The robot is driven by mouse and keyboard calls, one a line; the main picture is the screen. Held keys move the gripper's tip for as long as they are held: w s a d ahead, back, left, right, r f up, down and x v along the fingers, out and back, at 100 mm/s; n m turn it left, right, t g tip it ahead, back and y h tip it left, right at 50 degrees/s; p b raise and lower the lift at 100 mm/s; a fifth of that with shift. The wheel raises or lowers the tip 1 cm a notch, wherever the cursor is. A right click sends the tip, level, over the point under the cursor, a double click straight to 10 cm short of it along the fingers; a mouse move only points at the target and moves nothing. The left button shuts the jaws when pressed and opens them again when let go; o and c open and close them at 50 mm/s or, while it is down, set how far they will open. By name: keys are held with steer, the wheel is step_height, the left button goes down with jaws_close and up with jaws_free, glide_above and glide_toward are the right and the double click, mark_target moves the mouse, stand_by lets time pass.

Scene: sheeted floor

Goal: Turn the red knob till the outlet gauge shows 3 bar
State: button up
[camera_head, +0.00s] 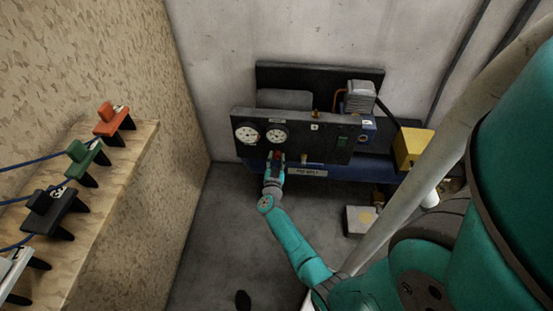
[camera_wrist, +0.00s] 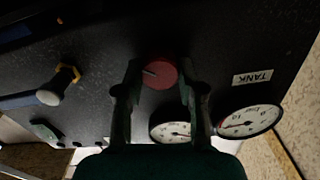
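The red knob (camera_wrist: 160,73) is on the dark panel (camera_wrist: 90,60), with a pale pointer mark towards the left in the wrist view. My gripper (camera_wrist: 160,75) has one finger on each side of it, the tips against its edges as far as I can see. In the head view my gripper (camera_head: 274,168) is at the panel's lower edge. The gauge near the knob (camera_wrist: 172,131) is partly hidden by a finger; its needle points right, but its numbers are too small to read. The other gauge (camera_wrist: 250,121) is beside the TANK label (camera_wrist: 252,77).
A valve with a yellow fitting (camera_wrist: 68,75) stands out from the panel on the wrist view's left. In the head view a wooden shelf with clamps (camera_head: 125,150) is at left, a yellow box (camera_head: 412,146) at right. The floor (camera_head: 215,235) left of my arm is mostly clear.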

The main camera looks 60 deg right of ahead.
steer(key=c, duration=0.3)
steer(key=shift+m, duration=0.9)
steer(key=o, duration=1.1)
steer(key=shift+a, duration=0.1)
steer(key=v, duration=1.2)
steer(key=shift+s+f, duration=0.1)
